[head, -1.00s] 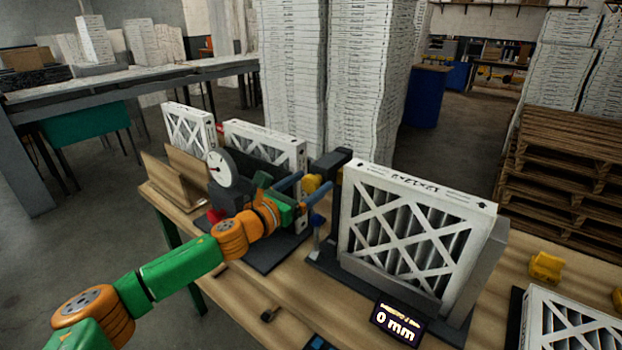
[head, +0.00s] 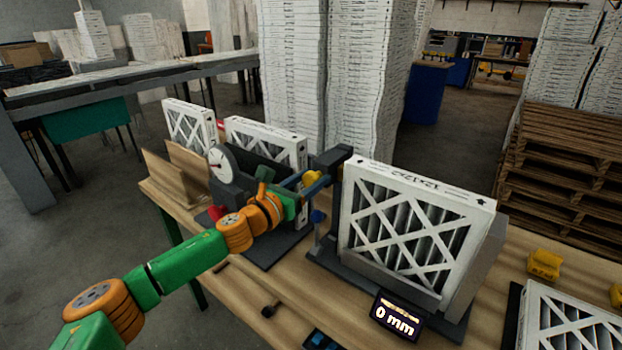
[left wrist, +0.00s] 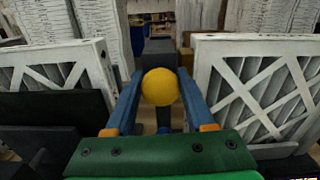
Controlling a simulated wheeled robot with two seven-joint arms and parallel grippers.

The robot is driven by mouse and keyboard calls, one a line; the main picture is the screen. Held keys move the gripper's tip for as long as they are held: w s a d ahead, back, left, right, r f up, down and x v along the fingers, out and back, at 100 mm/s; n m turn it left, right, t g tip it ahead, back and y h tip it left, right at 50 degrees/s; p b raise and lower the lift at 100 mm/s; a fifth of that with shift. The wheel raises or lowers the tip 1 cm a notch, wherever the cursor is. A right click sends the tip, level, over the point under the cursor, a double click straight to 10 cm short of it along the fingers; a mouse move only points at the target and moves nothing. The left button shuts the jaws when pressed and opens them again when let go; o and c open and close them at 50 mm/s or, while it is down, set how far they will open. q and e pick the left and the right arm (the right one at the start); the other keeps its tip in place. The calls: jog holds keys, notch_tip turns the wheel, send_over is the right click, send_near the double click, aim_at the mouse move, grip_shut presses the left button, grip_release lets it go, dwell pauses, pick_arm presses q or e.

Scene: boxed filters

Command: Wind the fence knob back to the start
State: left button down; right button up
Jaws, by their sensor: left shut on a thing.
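The round yellow fence knob (head: 312,176) sits just left of the large white boxed filter in the head view. In the left wrist view the yellow knob (left wrist: 161,87) lies centred between my two blue fingers. My left gripper (head: 308,187) reaches it from the front left and is shut on it; the left wrist view shows its fingers (left wrist: 161,98) on either side of the knob. The display (head: 397,316) at the front reads 0 mm. My right gripper is not in view.
A large framed filter (head: 410,235) stands right of the knob. A dial gauge (head: 221,163) and another filter (head: 266,145) stand to the left. A second front filter (head: 570,325) and a yellow object (head: 544,264) are at right. Bare wooden bench (head: 245,285) shows in front.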

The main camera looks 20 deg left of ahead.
pick_arm(q)
jog(key=n+p, duration=0.2)
jog(key=n, duration=0.3)
jog(key=shift+a+n, duration=0.1)
jog(key=shift+n, duration=0.2)
jog(key=n+p, duration=0.1)
jog(key=n, duration=0.2)
jog(key=shift+n, duration=0.3)
jog(key=n+p, duration=0.1)
jog(key=n, duration=0.2)
jog(key=shift+n, duration=0.4)
jog(key=n+p, duration=0.1)
jog(key=n, duration=0.3)
jog(key=shift+w+a+f, duration=0.1)
jog(key=shift+f, duration=0.05)
jog(key=n, duration=0.6)
jog(key=shift+f+n, duration=0.2)
jog(key=shift+n, duration=0.2)
jog(key=n, duration=1.1)
jog(key=shift+d+f+n, duration=0.1)
jog(key=shift+d+n, duration=0.15)
jog(key=shift+n, duration=0.15)
jog(key=n+b, duration=0.1)
jog(key=n, duration=0.7)
jog(key=shift+d+n+b, duration=0.1)
jog(key=shift+n+b, duration=0.25)
jog(key=shift+n, duration=1.45)
